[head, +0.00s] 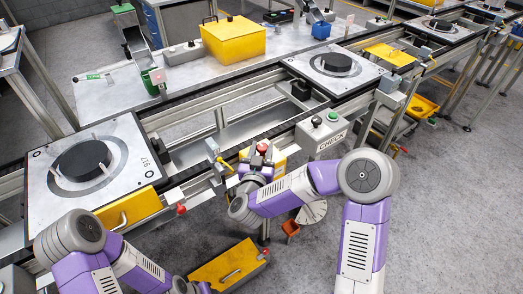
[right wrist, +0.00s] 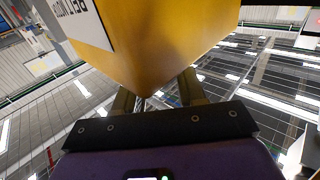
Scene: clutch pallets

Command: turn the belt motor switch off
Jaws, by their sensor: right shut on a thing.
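The yellow belt motor switch box (head: 279,161) is mounted at the front of the conveyor frame, right of centre in the head view. In the right wrist view the box (right wrist: 165,40) fills the upper middle, with part of a white label reading "MOTOR" in turned letters. My right gripper (right wrist: 158,95) is at the box, its two fingers reaching to its lower part, shut on the switch. The switch handle itself is hidden by the box and fingers, so its position cannot be told. The left arm is at lower left in the head view; its gripper is not visible.
A grey CHECK box (head: 320,135) with a green button stands just right of my right gripper. A pallet with a black clutch disc (head: 86,157) lies on the conveyor at left, another (head: 336,65) farther back.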

